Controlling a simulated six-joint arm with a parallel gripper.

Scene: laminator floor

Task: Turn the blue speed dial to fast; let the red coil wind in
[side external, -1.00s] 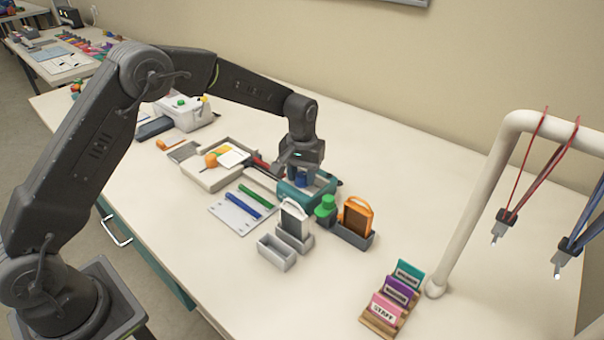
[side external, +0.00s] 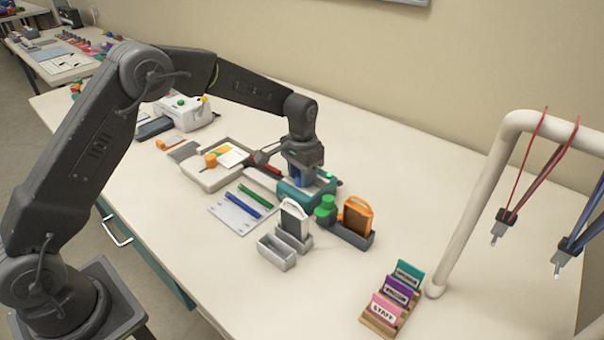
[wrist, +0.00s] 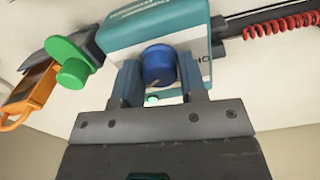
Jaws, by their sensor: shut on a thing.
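The blue dial (wrist: 158,62) sits on the teal-and-white machine (wrist: 150,22) in the wrist view. My gripper (wrist: 158,74) is shut on the dial, with one finger on each side of it. A small mark shows near the dial's lower edge, but its setting cannot be read. The red coil (wrist: 280,26) lies along a dark rod at the machine's right in the wrist view. In the side view my gripper (side external: 302,174) is directly over the teal machine (side external: 292,191) and largely hides the dial.
A green knob (wrist: 70,62) and an orange-framed holder (wrist: 28,92) stand close beside the machine. Grey bins (side external: 277,252) and a card rack (side external: 380,318) stand nearer the front. A white post (side external: 470,210) with hanging tools is at right. A tray (side external: 205,180) lies left.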

